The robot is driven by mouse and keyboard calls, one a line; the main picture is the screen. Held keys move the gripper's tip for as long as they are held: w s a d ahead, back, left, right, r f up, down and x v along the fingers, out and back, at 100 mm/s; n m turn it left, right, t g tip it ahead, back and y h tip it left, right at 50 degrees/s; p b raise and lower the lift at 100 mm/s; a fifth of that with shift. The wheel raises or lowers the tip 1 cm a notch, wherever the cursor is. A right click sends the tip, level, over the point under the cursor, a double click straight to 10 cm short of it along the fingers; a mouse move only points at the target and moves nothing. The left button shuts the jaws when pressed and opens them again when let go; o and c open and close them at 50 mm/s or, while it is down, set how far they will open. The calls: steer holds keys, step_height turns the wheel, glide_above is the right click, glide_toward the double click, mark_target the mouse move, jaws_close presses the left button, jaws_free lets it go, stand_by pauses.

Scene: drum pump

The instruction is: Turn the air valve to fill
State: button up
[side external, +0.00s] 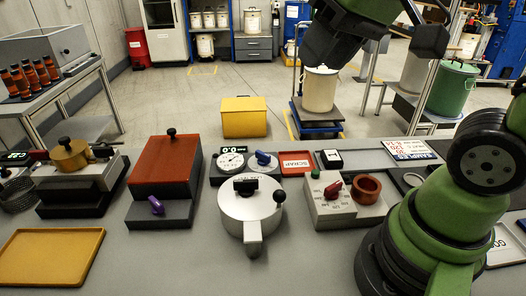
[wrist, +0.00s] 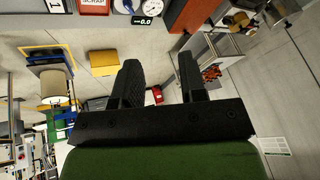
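A small dark unit with a round white dial gauge (side external: 231,160) and a "0.0" display stands mid-bench. A blue knob (side external: 263,158) sits beside the gauge. The gauge also shows at the top edge of the wrist view (wrist: 151,5). Other handles are a red knob (side external: 333,190) on a grey box, a purple knob (side external: 156,205) on a red-topped box and a black knob on a round silver pot (side external: 250,208). No lettering I can read names the air valve. My gripper (wrist: 158,65) is open and empty, raised high above the back of the bench, touching nothing.
A yellow box (side external: 244,117) stands behind the gauge. A red scrap tray (side external: 296,163) and a brown ring (side external: 366,189) lie to the right. A yellow tray (side external: 50,257) is at front left. A cream drum (side external: 320,90) stands on a cart behind.

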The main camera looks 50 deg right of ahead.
steer(key=w+d+f+n+g+h, duration=0.1)
steer(key=w+d+f, duration=0.15)
steer(key=w, duration=0.35)
steer(key=w+d+f+n+g, duration=0.1)
steer(key=w+f+g, duration=0.1)
steer(key=w+f, duration=0.25)
steer(key=n+g, duration=0.1)
steer(key=g, duration=0.1)
glide_above(263, 153)
step_height(263, 153, down, 12)
steer(key=shift+r, duration=0.15)
step_height(263, 153, down, 9)
steer(key=shift+f, duration=0.1)
jaws_close()
